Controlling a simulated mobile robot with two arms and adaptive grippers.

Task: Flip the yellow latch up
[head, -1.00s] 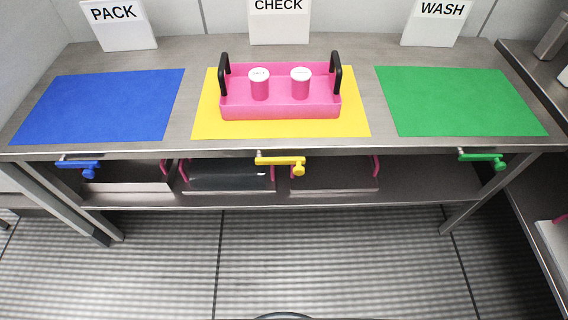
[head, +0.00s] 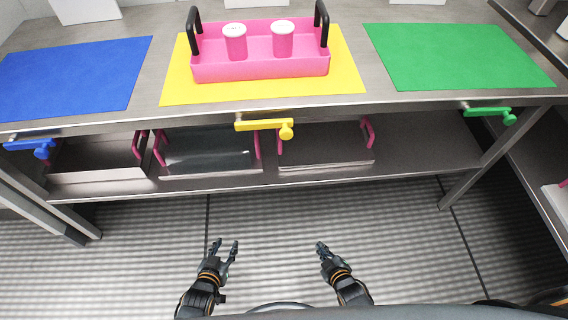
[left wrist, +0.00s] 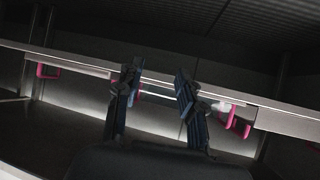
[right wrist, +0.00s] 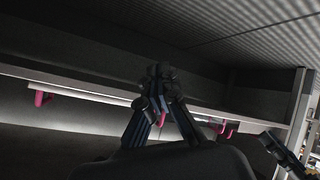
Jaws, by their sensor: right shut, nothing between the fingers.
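The yellow latch (head: 266,126) is mounted on the front edge of the table below the yellow mat (head: 345,85). Its bar lies about level, with a round knob at its right end. My left gripper (head: 228,244) is low in front of the table, open and empty, and its two parted fingers show in the left wrist view (left wrist: 158,78). My right gripper (head: 322,246) is to its right, shut and empty, and its fingers meet in the right wrist view (right wrist: 158,80). Both are well short of the latch.
A pink caddy (head: 260,68) with two pink shakers stands on the yellow mat. A blue latch (head: 32,146) and a green latch (head: 490,113) are on the same edge. Trays with pink handles sit on the lower shelf (head: 410,160). The floor between me and the table is clear.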

